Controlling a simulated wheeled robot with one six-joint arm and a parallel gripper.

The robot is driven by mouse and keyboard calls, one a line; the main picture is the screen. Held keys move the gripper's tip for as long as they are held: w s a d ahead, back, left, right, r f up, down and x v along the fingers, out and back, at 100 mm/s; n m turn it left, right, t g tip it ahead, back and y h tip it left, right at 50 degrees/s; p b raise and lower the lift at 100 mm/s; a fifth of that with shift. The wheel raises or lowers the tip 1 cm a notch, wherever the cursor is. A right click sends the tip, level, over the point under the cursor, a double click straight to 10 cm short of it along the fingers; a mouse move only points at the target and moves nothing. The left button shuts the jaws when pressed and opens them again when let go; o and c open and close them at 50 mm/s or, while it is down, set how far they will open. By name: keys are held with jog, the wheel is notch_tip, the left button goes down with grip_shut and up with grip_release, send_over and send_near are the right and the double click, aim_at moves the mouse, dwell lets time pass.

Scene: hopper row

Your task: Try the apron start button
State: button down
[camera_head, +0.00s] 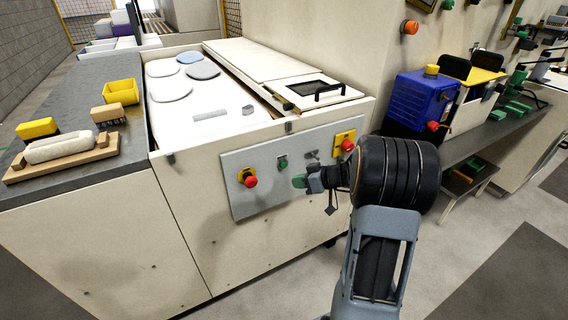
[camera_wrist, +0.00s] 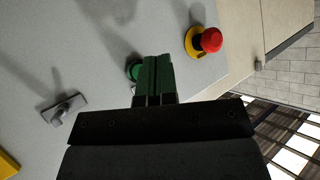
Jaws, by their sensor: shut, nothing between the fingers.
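A grey control panel (camera_head: 240,203) is on the front of the cream cabinet. It carries a small round green button (camera_head: 283,163), between a red mushroom button on yellow (camera_head: 249,179) and a grey switch (camera_head: 312,155). No label is readable. My gripper (camera_head: 299,181) has green fingertips and is shut and empty, in front of the panel, just below and right of the green button in the head view. In the wrist view the fingers (camera_wrist: 155,75) partly cover the green button (camera_wrist: 132,69). I cannot tell whether they touch it.
A second red button on a yellow plate (camera_head: 346,145) is at the panel's right end. The first red button (camera_wrist: 208,40) and the switch (camera_wrist: 66,107) flank the fingers in the wrist view. A blue box (camera_head: 422,100) stands right of the cabinet.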

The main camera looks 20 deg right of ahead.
aim_at(284, 165)
jog(key=shift+w+a+b, duration=0.15)
jog(key=shift+w+b, duration=0.1)
jog(key=shift+w, duration=0.9)
jog(key=shift+w+a+b, duration=0.15)
jog(key=shift+w+b, duration=0.1)
jog(key=shift+w, duration=0.9)
jog(key=shift+w+f+b, duration=0.1)
jog(key=shift+w+b, duration=0.25)
jog(key=shift+b, duration=0.3)
jog(key=shift+w+a+b, duration=0.1)
jog(key=shift+w+b, duration=0.35)
jog(key=shift+w, duration=0.05)
dwell(0.9)
jog(key=shift+s, duration=0.15)
jog(key=shift+s+b, duration=0.7)
jog(key=shift+b, duration=0.15)
